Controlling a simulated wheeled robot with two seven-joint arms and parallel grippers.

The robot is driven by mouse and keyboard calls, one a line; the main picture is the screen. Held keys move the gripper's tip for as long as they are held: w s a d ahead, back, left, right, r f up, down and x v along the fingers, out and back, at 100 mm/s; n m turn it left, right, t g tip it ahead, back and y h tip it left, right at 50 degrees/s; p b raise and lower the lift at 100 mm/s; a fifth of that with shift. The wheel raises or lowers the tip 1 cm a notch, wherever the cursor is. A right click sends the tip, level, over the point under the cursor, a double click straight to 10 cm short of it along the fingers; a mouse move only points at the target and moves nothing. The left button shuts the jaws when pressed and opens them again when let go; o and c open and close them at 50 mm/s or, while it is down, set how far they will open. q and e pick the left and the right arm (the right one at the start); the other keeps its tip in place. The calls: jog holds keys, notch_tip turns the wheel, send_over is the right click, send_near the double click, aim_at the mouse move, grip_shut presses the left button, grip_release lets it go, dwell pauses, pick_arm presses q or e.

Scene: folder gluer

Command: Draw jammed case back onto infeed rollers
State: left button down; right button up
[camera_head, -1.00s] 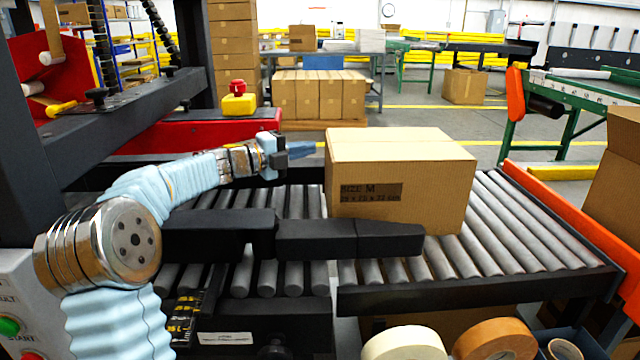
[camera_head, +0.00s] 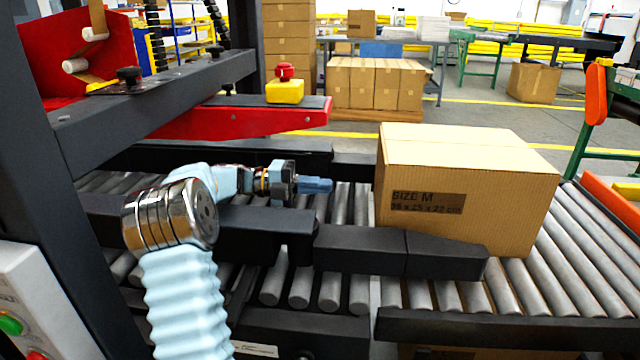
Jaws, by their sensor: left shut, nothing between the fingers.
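The case (camera_head: 466,190), a closed brown cardboard box marked "SIZE M", stands upright on the infeed rollers (camera_head: 560,265), behind a black side rail (camera_head: 400,252). My left gripper (camera_head: 318,186) is shut and empty, low over the rollers to the left of the case. Its fingertips point toward the case with a visible gap between them. The lower left edge of the case is partly hidden by the rail. My right gripper is not in view.
The machine's dark frame (camera_head: 30,160) and crossbeam (camera_head: 150,100) stand at left, with a red guard (camera_head: 240,122) and a red emergency button (camera_head: 285,72) behind. The rollers to the right of the case are clear. Stacked cartons (camera_head: 375,85) stand at the back.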

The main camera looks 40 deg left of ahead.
pick_arm(q)
jog(key=x, duration=1)
jog(key=shift+w+d+p, duration=0.1)
jog(key=shift+d+p, duration=0.05)
jog(key=shift+p, duration=0.2)
jog(key=b, duration=0.2)
send_near(474, 196)
jog(key=a, duration=0.1)
jog(key=a+f, duration=0.1)
jog(key=w+a, duration=0.1)
jog(key=shift+f, duration=0.35)
jog(key=x, duration=1.3)
jog(key=shift+w+r+p, duration=0.1)
jog(key=shift+w+p, duration=0.05)
jog(key=shift+p, duration=0.2)
